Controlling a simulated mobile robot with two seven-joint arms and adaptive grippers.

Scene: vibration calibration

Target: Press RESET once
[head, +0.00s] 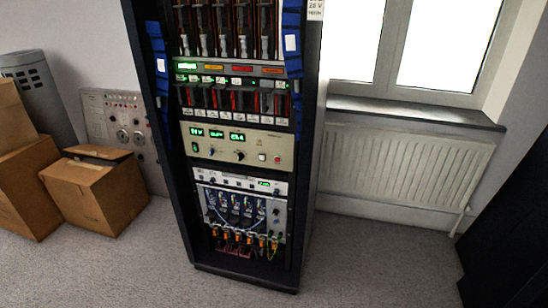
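A tall black equipment rack (308,150) stands in the middle of the head view, slightly tilted in the picture. A beige instrument panel (215,150) at mid height has green lit displays, a knob (239,156), a white button (262,157) and a red button (277,159). The labels are too small to read, so I cannot tell which control is RESET. Neither of my grippers is in view.
Cardboard boxes (95,190) and a grey panel with dials (122,125) stand to the left of the rack. A radiator (390,170) sits under the window on the right. A dark object (510,230) fills the right edge. Carpet in front is clear.

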